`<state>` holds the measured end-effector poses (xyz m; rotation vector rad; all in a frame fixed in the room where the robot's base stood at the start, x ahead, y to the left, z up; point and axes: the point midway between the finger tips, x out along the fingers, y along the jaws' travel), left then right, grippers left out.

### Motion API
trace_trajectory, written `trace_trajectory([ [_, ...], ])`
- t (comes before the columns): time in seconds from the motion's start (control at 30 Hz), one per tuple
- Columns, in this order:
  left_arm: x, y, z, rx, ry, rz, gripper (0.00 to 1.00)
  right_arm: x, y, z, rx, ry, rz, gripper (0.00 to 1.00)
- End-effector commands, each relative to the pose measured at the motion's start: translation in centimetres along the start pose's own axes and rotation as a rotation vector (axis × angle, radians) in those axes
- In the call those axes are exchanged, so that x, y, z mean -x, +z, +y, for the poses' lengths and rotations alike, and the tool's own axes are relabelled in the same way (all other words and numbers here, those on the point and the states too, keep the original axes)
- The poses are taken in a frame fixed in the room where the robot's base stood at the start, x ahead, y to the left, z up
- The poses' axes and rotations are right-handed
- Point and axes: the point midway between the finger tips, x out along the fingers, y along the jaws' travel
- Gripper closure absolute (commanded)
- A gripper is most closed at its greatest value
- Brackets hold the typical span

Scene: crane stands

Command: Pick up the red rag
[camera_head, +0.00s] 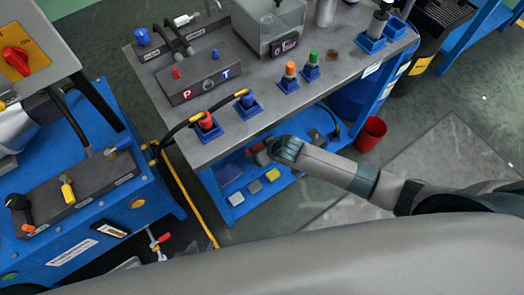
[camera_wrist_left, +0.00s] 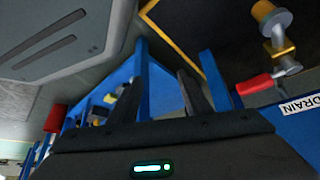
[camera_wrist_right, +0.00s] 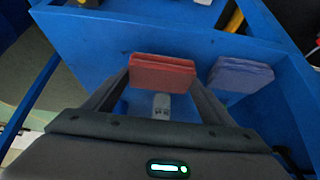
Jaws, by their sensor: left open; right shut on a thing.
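The red rag (camera_wrist_right: 162,72) is a folded pad seen between the fingertips of my right gripper (camera_wrist_right: 160,85). In the head view my right arm reaches in from the right to the lower blue shelf, and the red rag (camera_head: 262,158) shows partly beside the right gripper (camera_head: 274,150). The right gripper is shut on the rag, close above the shelf; I cannot tell whether the rag still touches it. My left gripper (camera_wrist_left: 160,95) is open, with nothing seen between its fingers, near a red-handled drain valve (camera_wrist_left: 266,83).
A blue rag (camera_wrist_right: 240,75) lies right of the red one. Grey (camera_head: 255,187) and yellow (camera_head: 272,174) pieces are on the shelf (camera_head: 240,207). The grey bench top (camera_head: 245,75) overhangs it. A red bin (camera_head: 370,133) stands to the right, and a blue machine (camera_head: 95,215) to the left.

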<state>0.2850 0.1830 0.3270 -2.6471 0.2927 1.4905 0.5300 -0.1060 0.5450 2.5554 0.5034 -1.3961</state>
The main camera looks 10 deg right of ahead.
Motion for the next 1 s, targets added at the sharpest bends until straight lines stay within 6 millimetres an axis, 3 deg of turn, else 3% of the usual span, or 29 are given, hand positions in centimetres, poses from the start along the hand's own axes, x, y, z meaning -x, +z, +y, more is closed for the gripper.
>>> trace_trajectory([
  [0.1,-0.1,0.1,0.0,0.0,0.0,-0.004,0.56,1.5,-0.6,0.0,-0.001,-0.001,-0.001,0.45],
  [0.63,-0.4,1.1,-0.8,0.008,-0.01,-0.067,0.56,8.1,10.2,-0.1,-0.001,-0.002,-0.003,0.45],
  [1.0,0.0,2.7,-1.1,0.011,-0.013,-0.113,0.56,10.7,13.9,0.0,-0.001,-0.001,0.0,0.45],
])
